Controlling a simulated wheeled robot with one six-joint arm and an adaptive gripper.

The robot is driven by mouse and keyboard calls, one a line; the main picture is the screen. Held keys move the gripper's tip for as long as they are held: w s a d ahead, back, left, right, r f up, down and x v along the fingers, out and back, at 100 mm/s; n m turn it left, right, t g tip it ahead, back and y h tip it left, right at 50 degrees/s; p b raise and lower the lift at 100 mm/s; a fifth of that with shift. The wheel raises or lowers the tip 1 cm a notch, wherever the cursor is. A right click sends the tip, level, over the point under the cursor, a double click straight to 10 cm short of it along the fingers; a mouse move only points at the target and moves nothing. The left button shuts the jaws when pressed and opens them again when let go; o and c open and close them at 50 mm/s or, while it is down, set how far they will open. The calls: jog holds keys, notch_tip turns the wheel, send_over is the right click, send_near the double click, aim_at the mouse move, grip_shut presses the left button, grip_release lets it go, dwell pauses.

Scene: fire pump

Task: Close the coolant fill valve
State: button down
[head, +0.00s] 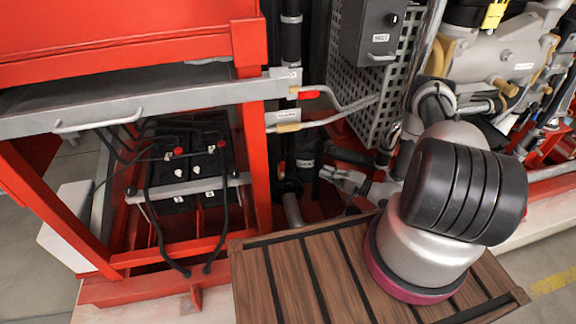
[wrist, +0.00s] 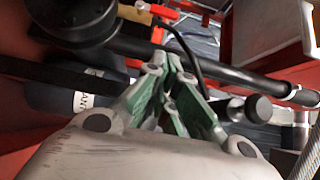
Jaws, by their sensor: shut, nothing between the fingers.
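A small valve with a red handle (head: 309,94) sits on the pipe at the right end of the grey rail, next to the red post. A red handle with a brass-coloured part also shows at the top of the wrist view (wrist: 164,11). A second fitting with a tan body (head: 288,127) sits just below it. The labels are too small to read, so I cannot tell which one is the coolant fill valve. My gripper (head: 326,173) is below and right of both, apart from them. In the wrist view its green-padded fingers (wrist: 170,58) are together and empty.
Black vertical pipes (head: 292,50) and a perforated metal panel (head: 362,75) stand close around my gripper. A red frame with batteries (head: 190,165) is at the left. A dark horizontal pipe (wrist: 225,72) crosses behind the fingers in the wrist view.

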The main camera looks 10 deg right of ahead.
aim_at(282, 169)
jog(key=shift+a, duration=0.1)
dwell(0.3)
jog(key=shift+s+a+x, duration=0.3)
jog(key=shift+a+x, duration=0.05)
jog(key=shift+x, duration=1.75)
jog(key=shift+s+a+x, duration=0.3)
jog(key=shift+s+x, duration=0.05)
jog(key=shift+x, duration=1.75)
jog(key=shift+s+a+x, duration=0.3)
jog(key=shift+a+x, duration=0.05)
jog(key=shift+x, duration=1.8)
